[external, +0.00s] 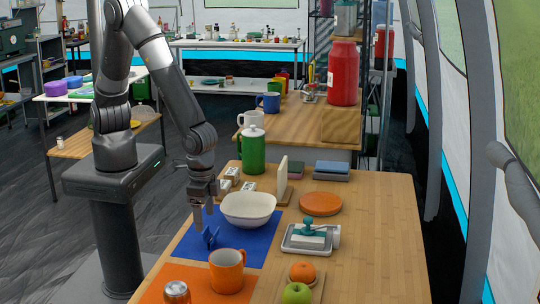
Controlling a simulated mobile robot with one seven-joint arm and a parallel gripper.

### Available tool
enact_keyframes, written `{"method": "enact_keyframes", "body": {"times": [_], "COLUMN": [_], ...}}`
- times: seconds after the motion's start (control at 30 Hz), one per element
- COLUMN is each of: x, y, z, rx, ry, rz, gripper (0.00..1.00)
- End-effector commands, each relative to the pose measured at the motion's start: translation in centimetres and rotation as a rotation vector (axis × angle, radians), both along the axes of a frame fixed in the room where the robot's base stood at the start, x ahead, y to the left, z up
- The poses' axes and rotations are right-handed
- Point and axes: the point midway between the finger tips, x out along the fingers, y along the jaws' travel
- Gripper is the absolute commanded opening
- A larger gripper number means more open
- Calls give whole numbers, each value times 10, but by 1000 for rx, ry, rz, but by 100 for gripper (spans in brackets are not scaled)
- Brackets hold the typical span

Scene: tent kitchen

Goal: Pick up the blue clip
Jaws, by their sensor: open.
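The blue clip (211,238) stands on the blue mat (258,249) near the table's left edge. It is small in the external view and its fine shape is hard to make out. My gripper (203,226) points down just above the clip, its fingers apart and empty. The fingertips are close to the clip's top; I cannot tell whether they touch it or lie in front of it.
A white bowl (248,208) stands on the mat close to the right of my gripper. An orange mug (227,270) stands in front on an orange mat (185,280). A green canister (252,150) and a white upright board (282,179) stand behind. Bare wood lies at the table's right.

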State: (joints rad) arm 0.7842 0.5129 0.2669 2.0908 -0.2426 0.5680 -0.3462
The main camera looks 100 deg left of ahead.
Motion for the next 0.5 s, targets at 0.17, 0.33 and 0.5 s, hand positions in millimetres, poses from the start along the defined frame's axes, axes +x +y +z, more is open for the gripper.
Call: {"method": "enact_keyframes", "body": {"times": [0.17,0.33,0.5], "x": [0,1,1], "y": [1,4,4], "z": [-12,-36,-54], "rx": [1,2,0], "ry": [1,2,0], "rz": [1,2,1], "gripper": [71,71,71]}}
